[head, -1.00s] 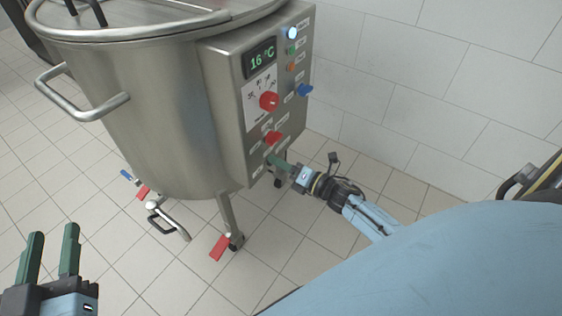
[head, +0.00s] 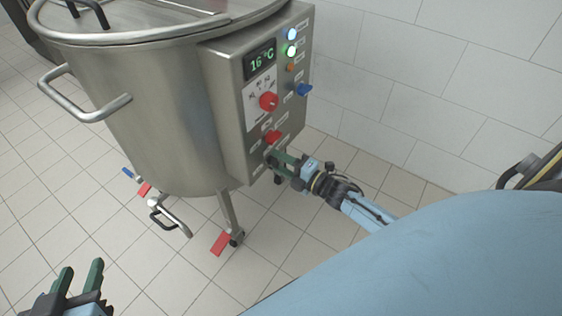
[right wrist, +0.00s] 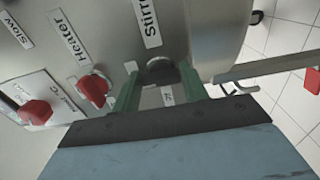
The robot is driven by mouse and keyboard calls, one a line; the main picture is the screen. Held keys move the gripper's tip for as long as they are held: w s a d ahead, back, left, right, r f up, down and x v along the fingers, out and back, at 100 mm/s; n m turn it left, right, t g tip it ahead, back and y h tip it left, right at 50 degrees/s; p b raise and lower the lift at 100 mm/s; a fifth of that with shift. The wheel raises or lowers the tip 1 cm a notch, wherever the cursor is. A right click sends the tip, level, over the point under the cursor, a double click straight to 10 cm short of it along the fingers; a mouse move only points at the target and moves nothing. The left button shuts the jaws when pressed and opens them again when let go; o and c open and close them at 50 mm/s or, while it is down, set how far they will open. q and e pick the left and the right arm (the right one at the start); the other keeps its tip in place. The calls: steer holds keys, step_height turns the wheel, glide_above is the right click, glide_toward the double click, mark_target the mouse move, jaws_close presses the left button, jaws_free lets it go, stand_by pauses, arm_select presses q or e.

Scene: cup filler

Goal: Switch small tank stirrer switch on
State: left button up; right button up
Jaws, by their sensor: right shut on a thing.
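The small tank (head: 160,120) is a steel vessel with a control box (head: 225,100) on its right side. The stirrer switch (right wrist: 162,70) is a dark knob below the partly visible "Stirr" label in the right wrist view. My right gripper (right wrist: 158,86) has its green fingers on both sides of this knob and is shut on it. In the head view the right gripper (head: 281,164) is at the lower part of the panel, and its fingers largely hide the knob. My left gripper (head: 78,278) is open and empty at the lower left.
The red heater switch (right wrist: 95,90) sits beside the stirrer switch. A larger red knob (head: 269,101), a display reading 16 °C (head: 262,58) and a blue knob (head: 304,90) are higher up. A tiled wall (head: 400,90) stands behind.

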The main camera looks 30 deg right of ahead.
stand_by(0.3)
steer(key=o, duration=1)
steer(key=shift+s, duration=0.1)
arm_select(q)
steer(key=s+a+f+g+y+p, duration=0.2)
steer(key=s+a+f+g, duration=0.3)
steer(key=s+f+g, duration=0.3)
steer(key=shift+s+n+g+y+p, duration=0.3)
steer(key=shift+s+p, duration=0.3)
steer(key=shift+s, duration=0.65)
arm_select(e)
steer(key=v, duration=1.3)
steer(key=shift+s, duration=0.1)
